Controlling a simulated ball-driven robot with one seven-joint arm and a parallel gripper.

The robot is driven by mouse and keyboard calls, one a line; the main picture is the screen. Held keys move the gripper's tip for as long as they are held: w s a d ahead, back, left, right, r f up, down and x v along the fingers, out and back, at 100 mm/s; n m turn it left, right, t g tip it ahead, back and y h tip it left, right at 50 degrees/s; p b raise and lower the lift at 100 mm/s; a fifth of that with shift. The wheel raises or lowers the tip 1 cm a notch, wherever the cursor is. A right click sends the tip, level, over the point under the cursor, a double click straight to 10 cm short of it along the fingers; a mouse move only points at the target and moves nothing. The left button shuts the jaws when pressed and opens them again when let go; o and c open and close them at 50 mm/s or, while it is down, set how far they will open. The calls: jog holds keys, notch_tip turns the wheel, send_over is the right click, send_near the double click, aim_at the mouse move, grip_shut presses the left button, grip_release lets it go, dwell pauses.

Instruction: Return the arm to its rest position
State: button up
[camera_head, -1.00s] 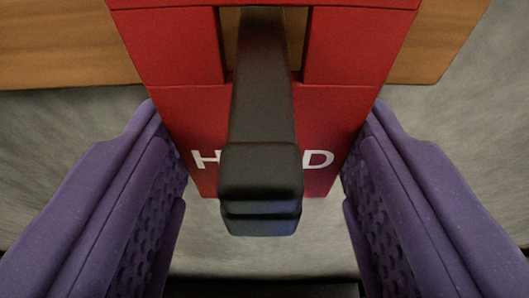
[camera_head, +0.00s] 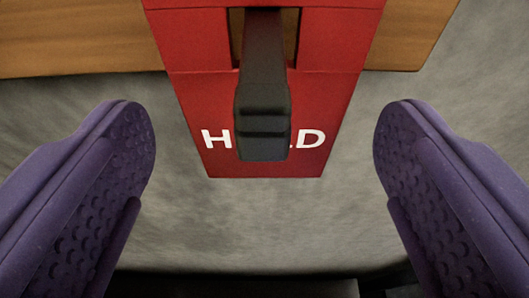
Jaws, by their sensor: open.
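My gripper (camera_head: 264,150) shows as two purple, dimpled fingers, one at each side of the picture. They are spread wide with nothing between them but grey floor and the view of a red box beyond. The red box (camera_head: 335,90) is at the top centre and carries partly hidden white lettering that begins with H and ends in D. A black lever (camera_head: 264,75) sits in a slot in the box and sticks out toward me, covering the middle letters. Both fingers are apart from the box and lever.
A wooden board or block (camera_head: 75,40) runs behind the red box at the top, on both sides of it. The grey surface (camera_head: 290,225) below the box is clear. A dark edge lies along the bottom of the picture.

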jog(key=v, duration=0.6)
jog(key=s+a+r+h+b, duration=0.2)
jog(key=a+r+b, duration=0.3)
jog(key=r+b, duration=0.8)
jog(key=s+a+r+y+b, duration=0.1)
jog(key=s+a+r+b, duration=0.3)
jog(key=s, duration=0.4)
jog(key=s+a+r+y+b, duration=0.1)
jog(key=s+a+r+b, duration=0.2)
jog(key=s+a+r, duration=0.2)
jog(key=s+r, duration=0.2)
jog(key=s, duration=0.2)
jog(key=shift+s+r+t+b, duration=0.2)
jog(key=shift+s+t+b, duration=0.1)
jog(key=shift+t+b, duration=0.1)
dwell(0.7)
